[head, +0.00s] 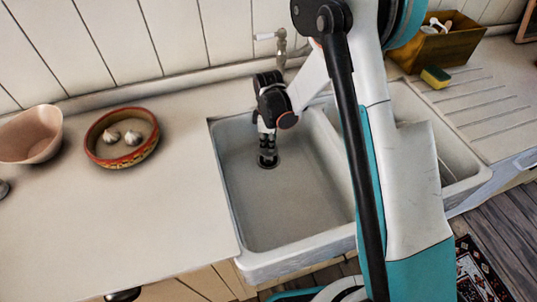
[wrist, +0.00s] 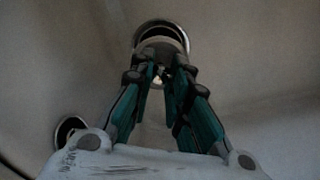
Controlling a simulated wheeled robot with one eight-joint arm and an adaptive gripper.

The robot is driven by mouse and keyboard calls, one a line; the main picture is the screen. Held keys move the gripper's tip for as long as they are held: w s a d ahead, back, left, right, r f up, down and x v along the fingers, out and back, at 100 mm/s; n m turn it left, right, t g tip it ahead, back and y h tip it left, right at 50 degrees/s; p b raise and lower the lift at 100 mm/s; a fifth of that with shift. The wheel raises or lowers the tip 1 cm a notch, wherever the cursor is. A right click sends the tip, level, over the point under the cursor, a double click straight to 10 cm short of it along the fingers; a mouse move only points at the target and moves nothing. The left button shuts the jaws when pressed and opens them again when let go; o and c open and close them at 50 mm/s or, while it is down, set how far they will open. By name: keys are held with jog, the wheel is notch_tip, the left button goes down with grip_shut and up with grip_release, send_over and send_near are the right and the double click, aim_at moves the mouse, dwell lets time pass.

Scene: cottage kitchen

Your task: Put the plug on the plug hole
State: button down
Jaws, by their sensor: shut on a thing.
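My gripper (head: 267,150) reaches down into the left basin of the white sink, directly over the dark plug hole (head: 268,164). In the wrist view, my gripper (wrist: 161,75) has its fingertips closed in on the plug (wrist: 163,44), a small dark grey-brown disc. The plug overlaps the metal-rimmed plug hole (wrist: 160,25) in that view and covers part of it. Whether the plug touches the rim or hangs just above it, I cannot tell. In the head view the plug is hard to make out from the dark gripper and hole.
The basin floor (head: 290,205) around the hole is clear. A second round opening (wrist: 68,130) shows in the wrist view. The tap (head: 281,45) stands behind the sink. A bowl with garlic (head: 98,153) and a pink bowl (head: 30,136) stand left; a sponge (head: 435,77) lies right.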

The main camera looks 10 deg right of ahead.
aim_at(268, 152)
jog(key=shift+f+b, duration=0.75)
jog(key=shift+f, duration=1.85)
jog(key=shift+f, duration=0.1)
jog(key=c, duration=1.5)
grip_release()
jog(key=shift+c, duration=0.2)
